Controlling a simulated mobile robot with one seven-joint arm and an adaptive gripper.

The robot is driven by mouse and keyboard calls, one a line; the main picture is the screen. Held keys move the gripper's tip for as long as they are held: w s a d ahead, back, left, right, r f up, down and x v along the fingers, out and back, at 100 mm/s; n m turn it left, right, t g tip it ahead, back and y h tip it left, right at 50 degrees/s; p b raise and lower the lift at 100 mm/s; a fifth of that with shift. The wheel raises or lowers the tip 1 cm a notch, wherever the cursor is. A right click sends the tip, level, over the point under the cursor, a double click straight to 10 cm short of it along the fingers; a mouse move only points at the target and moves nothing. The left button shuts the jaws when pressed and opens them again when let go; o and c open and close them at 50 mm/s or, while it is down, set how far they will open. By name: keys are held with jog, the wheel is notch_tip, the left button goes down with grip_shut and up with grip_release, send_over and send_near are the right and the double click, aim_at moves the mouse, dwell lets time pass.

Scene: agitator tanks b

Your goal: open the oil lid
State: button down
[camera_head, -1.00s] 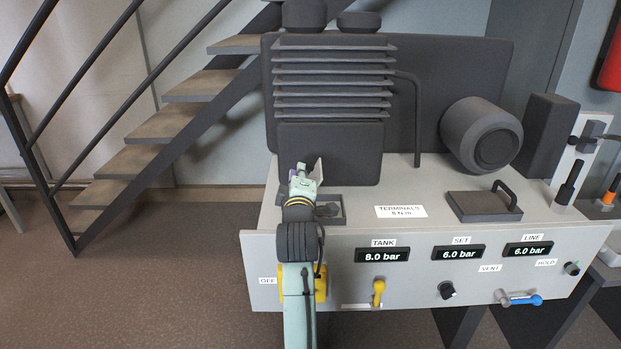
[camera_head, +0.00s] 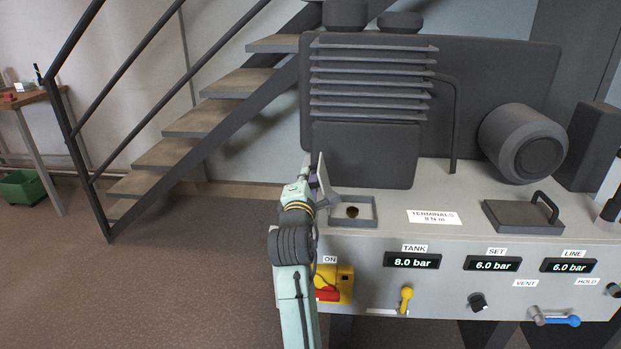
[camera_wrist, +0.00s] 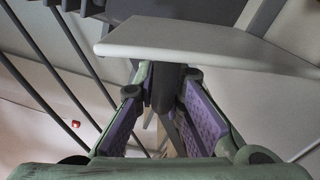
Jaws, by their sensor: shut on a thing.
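The oil lid (camera_head: 319,172) is a thin plate standing steeply upright in the head view, at the left side of a square recess frame (camera_head: 370,222) on the console top. The recess is uncovered and shows a dark brownish round opening. My gripper (camera_head: 308,178) is at the lid's left side. In the wrist view the lid (camera_wrist: 200,45) is a pale plate across the top. A dark stem or handle (camera_wrist: 166,82) runs from it between my purple finger pads (camera_wrist: 168,110), which are shut on it. The exact contact is partly hidden.
A dark lid with an arched handle (camera_head: 523,212) lies to the right on the console. A dark finned machine block (camera_head: 367,110) stands behind the recess. Below are a yellow-and-red switch (camera_head: 328,292), a yellow lever (camera_head: 406,297) and a blue handle (camera_head: 560,321). Stairs rise at left.

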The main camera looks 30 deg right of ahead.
jog(key=shift+f, duration=0.15)
jog(key=c, duration=1.6)
grip_release()
jog(key=shift+c, duration=0.2)
jog(key=v, duration=1.2)
